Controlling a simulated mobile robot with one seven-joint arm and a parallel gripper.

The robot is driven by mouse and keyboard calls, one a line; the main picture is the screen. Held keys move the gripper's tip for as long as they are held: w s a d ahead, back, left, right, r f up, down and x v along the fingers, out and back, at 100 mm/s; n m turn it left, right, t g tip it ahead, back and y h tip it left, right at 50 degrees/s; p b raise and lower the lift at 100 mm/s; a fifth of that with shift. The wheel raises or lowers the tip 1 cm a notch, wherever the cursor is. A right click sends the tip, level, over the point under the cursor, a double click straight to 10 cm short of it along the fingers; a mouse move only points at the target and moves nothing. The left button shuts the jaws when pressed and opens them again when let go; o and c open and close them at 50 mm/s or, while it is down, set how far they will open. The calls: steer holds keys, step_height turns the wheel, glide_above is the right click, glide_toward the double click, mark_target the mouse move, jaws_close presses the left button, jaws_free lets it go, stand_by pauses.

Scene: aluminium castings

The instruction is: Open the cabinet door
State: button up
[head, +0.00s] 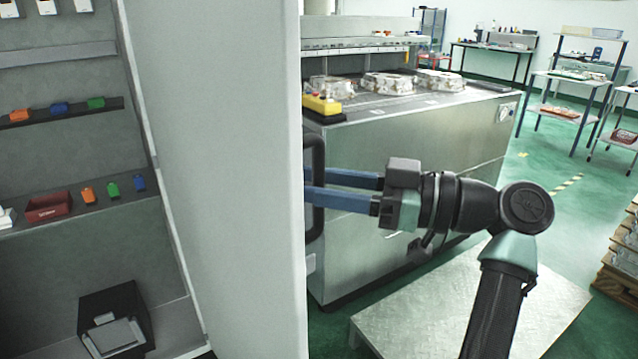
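The cabinet door (240,180) is a pale grey panel standing open, swung out toward the right, so the shelved cabinet interior (60,150) shows at the left. A dark vertical bar handle (314,150) sits on the door's far side, just past its free edge. My gripper (315,186) comes in from the right with two long blue fingers at the handle's mid height. The fingers look to be on either side of the bar. Their tips are partly hidden by the door edge, so I cannot tell whether they clamp it.
Shelves hold small orange, blue and green items and a red bin (48,207); a black box (115,318) sits low inside. A metal machine bench (410,170) with castings stands behind the door. A low metal platform (480,310) lies beneath my arm.

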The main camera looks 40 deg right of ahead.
steer(key=shift+s+d, duration=0.1)
steer(key=shift+s, duration=0.05)
steer(key=b+v, duration=0.1)
steer(key=v, duration=1.1)
steer(key=shift+s+d+b, duration=0.3)
steer(key=shift+s+f, duration=0.1)
